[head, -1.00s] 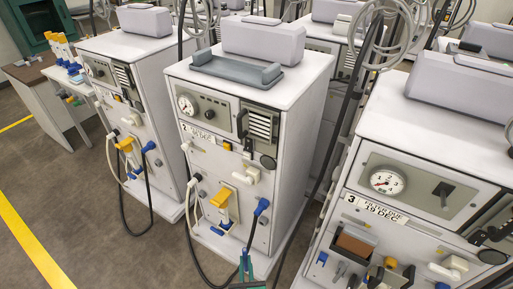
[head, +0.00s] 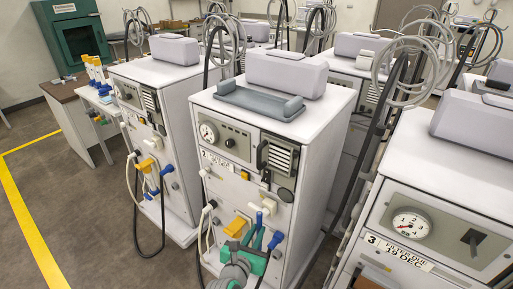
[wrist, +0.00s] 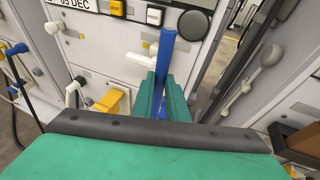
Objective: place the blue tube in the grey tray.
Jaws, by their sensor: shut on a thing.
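The blue tube (wrist: 166,50) is upright between the green fingers of my gripper (wrist: 163,88) in the wrist view, its upper end sticking out beyond the fingertips. In the head view the tube (head: 259,219) is a small blue piece at my gripper (head: 257,238), in front of machine 2's lower front panel. My gripper is shut on it. The grey tray (head: 258,102) lies empty on top of machine 2, in front of a pale rounded box. My gripper is well below the tray. The tray is not in the wrist view.
Machine 2's front carries a yellow fitting (head: 237,226) and a blue hose connector (head: 276,240) close to my gripper. Machine 3 (head: 400,250) stands to the right, machine 1 (head: 130,110) to the left. Coiled hoses (head: 412,60) hang behind. Open floor lies at left.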

